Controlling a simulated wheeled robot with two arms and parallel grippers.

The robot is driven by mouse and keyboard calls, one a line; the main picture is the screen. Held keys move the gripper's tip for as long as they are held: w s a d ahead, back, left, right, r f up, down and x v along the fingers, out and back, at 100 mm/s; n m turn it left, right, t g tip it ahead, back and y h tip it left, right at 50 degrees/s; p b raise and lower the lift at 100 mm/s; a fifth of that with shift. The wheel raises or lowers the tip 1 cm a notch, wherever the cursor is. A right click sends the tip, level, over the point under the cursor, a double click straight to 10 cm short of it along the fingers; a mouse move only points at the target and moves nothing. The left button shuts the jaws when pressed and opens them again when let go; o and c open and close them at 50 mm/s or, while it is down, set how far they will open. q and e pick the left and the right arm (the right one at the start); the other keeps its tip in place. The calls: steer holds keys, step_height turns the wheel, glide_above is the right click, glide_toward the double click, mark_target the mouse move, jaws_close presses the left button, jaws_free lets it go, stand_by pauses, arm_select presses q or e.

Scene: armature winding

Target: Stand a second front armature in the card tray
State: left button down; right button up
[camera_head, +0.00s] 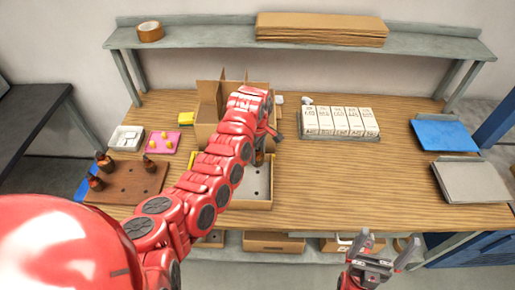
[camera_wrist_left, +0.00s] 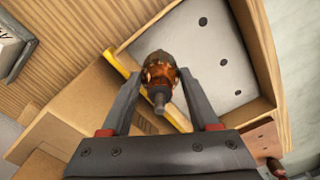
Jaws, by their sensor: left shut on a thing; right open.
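The card tray (camera_head: 250,204) is an open cardboard box with a yellow edge and a pale holed insert; my left arm hides part of it. In the left wrist view, its holed insert (camera_wrist_left: 212,52) shows several empty holes. My left gripper (camera_head: 262,147) is over the tray's back part, shut on a copper-and-dark armature (camera_wrist_left: 158,70) with its shaft end toward the camera. I cannot tell whether the armature touches the insert. Other armatures (camera_head: 104,161) stand on a brown holed board (camera_head: 125,184) at the left. My right gripper (camera_head: 375,259) is open and empty at the front right.
An open cardboard box (camera_head: 206,125) stands behind the tray. A pink tray (camera_head: 162,149) with yellow parts and a white bin (camera_head: 126,139) are at the left. A rack of white cartons (camera_head: 340,121) is right of centre. The right-centre tabletop is clear.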

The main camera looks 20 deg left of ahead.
arm_select(q)
step_height(320, 180, down, 2)
steer(key=shift+f+b, duration=0.15)
steer(key=shift+b, duration=0.15)
steer(key=shift+d+b, duration=0.1)
steer(key=shift+b, duration=0.25)
stand_by(0.5)
stand_by(0.4)
steer(key=shift+f+b, duration=0.85)
steer(key=shift+f, duration=0.25)
steer(key=shift+c, duration=0.8)
jaws_free()
steer(key=shift+r, duration=0.1)
